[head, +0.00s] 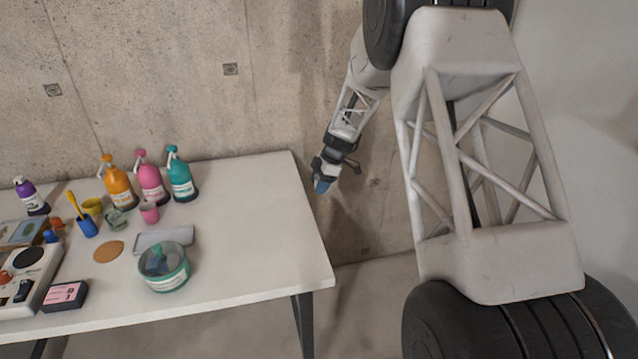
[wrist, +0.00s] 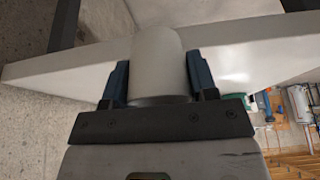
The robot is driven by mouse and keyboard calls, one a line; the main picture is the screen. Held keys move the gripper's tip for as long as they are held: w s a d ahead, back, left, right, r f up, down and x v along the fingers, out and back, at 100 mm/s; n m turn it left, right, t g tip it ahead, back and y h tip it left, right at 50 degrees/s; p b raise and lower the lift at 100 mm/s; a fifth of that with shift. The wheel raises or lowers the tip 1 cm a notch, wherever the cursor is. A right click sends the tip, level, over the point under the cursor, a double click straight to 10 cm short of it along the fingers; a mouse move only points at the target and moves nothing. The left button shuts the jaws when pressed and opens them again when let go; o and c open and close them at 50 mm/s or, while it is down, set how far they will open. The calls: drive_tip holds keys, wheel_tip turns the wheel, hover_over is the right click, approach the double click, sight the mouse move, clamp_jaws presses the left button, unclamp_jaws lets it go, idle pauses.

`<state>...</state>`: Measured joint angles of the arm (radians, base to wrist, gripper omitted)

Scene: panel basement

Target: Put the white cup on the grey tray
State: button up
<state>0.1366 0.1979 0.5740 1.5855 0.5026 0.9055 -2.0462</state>
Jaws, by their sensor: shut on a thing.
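The white cup (wrist: 158,55) is between the two blue fingers of my gripper (wrist: 158,78) in the wrist view, and the gripper is shut on it. In the head view my gripper (head: 322,184) is just off the right edge of the table, in front of the concrete wall. I cannot make out the cup there. The grey tray (head: 182,236) lies flat on the table, well to the left of my gripper. A green-rimmed tub stands in front of it and hides part of it.
The green-rimmed tub (head: 166,278) holds dark items. An orange disc (head: 108,251), a pink cup (head: 149,212) and several pump bottles (head: 152,184) stand left of and behind the tray. The table's right part (head: 262,225) is bare.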

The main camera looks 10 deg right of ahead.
drive_tip(key=shift+a, duration=0.1)
idle(0.4)
drive_tip(key=a, duration=0.4)
drive_tip(key=a+r, duration=0.1)
drive_tip(key=a, duration=0.4)
drive_tip(key=w+a+r, duration=0.1)
drive_tip(key=a, duration=0.4)
drive_tip(key=shift+r, duration=0.15)
drive_tip(key=a, duration=0.4)
drive_tip(key=s+a+r, duration=0.1)
drive_tip(key=a, duration=0.4)
drive_tip(key=a+r, duration=0.1)
drive_tip(key=a, duration=0.3)
drive_tip(key=shift+s+a+r, duration=0.1)
drive_tip(key=shift+s+a, duration=0.05)
drive_tip(key=s+a+r, duration=0.1)
drive_tip(key=s+a, duration=0.2)
drive_tip(key=a, duration=0.5)
drive_tip(key=s+a+r, duration=0.2)
drive_tip(key=s+a, duration=0.1)
drive_tip(key=a, duration=0.6)
drive_tip(key=s+a+r, duration=0.1)
drive_tip(key=s+a, duration=0.2)
drive_tip(key=a, duration=0.6)
drive_tip(key=shift+s+r, duration=0.35)
drive_tip(key=shift+f, duration=3.15)
drive_tip(key=shift+f, duration=1.85)
